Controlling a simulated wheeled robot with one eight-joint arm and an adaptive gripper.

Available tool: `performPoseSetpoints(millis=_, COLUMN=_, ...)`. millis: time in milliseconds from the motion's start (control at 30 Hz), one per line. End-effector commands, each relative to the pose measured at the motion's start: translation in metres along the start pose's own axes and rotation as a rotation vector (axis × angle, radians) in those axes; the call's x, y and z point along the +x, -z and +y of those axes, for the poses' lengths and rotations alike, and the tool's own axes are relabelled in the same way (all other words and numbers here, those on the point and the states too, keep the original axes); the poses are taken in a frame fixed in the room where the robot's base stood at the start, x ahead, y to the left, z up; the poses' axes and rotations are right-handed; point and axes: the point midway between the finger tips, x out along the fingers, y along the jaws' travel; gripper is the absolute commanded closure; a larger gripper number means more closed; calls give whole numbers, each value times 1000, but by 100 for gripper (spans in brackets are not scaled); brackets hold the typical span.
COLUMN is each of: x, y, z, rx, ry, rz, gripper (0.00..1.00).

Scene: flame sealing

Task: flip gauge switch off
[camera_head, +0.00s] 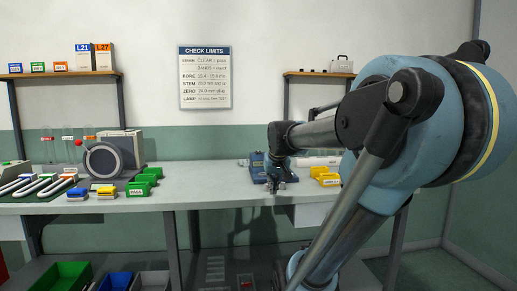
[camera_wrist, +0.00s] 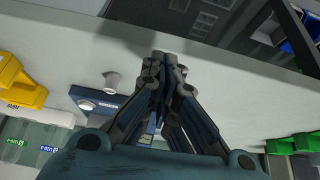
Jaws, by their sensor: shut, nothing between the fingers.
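A blue device (camera_head: 257,167), which looks like the gauge, sits on the bench near its front edge, partly hidden by my gripper. In the wrist view its blue body (camera_wrist: 96,103) shows a pale oval mark and a short silver cylinder (camera_wrist: 112,81) on the side toward the bench edge. My gripper (camera_head: 276,187) is over the bench at the device's right front. In the wrist view my gripper (camera_wrist: 163,62) is shut and empty, with its fingertips together beside the device. The fingers hide part of the device. I cannot make out the switch or its position.
Yellow bins (camera_head: 325,176) stand right of the device. Green bins (camera_head: 141,186) and a round dark-faced apparatus (camera_head: 103,161) are at the left. The bench (camera_head: 215,180) between is largely clear. A check-limits sign (camera_head: 205,77) hangs on the wall.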

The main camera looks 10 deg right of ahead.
Motion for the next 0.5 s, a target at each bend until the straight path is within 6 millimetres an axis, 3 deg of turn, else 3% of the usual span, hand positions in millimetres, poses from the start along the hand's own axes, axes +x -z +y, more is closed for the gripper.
performPoseSetpoints(millis=100, x=-8, y=51, z=1, rx=2, ry=-1, rz=55, gripper=100)
performPoseSetpoints(millis=500, x=-24, y=211, z=4, rx=9, ry=-2, rz=243, gripper=100)
